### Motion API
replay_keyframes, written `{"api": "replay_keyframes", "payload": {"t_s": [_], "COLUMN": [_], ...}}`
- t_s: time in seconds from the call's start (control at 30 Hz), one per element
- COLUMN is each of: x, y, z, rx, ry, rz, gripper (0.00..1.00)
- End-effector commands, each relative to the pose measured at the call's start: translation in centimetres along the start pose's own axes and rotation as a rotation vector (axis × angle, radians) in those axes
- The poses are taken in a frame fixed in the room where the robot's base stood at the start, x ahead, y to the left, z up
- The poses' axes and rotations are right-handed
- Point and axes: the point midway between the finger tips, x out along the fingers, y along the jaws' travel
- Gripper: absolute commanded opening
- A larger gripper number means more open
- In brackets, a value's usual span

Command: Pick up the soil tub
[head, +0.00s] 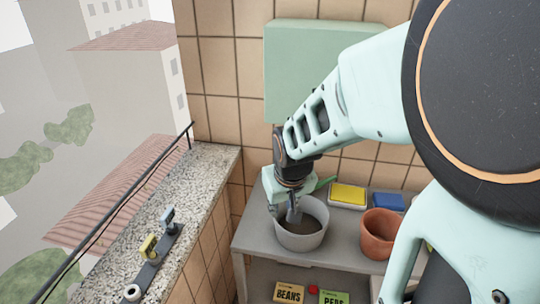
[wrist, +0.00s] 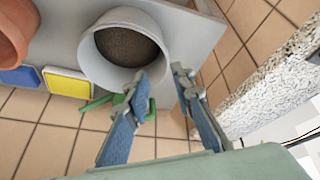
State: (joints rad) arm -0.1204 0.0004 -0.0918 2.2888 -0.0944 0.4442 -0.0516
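The soil tub is a pale grey round pot (head: 303,238) with dark soil inside, upright on the grey shelf's top. In the wrist view the tub (wrist: 95,65) is at the upper centre, its mouth toward the camera. My gripper (head: 290,213) points down at the tub's left rim in the head view. In the wrist view my gripper (wrist: 160,72) has its two blue-grey fingers apart. One fingertip overlaps the tub's rim and the other is just outside it, with the near wall between them. I cannot tell whether either finger touches the wall.
A terracotta pot (head: 378,236) stands right of the tub on the grey shelf (head: 258,238). A yellow tray (head: 348,194), a blue tray (head: 389,201) and a green tool (wrist: 97,103) lie behind. Seed packets (head: 289,292) are below. A granite ledge (head: 190,195) runs along the left.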

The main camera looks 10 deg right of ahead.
Motion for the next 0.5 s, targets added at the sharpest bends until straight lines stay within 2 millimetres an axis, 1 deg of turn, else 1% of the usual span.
{"api": "replay_keyframes", "payload": {"t_s": [0.07, 0.17, 0.4, 0.5], "x": [0.2, 1.1, 4.5, 5.6], "y": [0.1, 0.1, 0.0, 0.0], "z": [0.5, 0.6, 0.7, 0.6], "rx": [-0.008, -0.011, -0.008, -0.008], "ry": [-0.01, -0.012, -0.012, -0.01], "rz": [0.001, 0.001, 0.0, 0.0], "gripper": [0.22, 0.22, 0.22, 0.22]}}
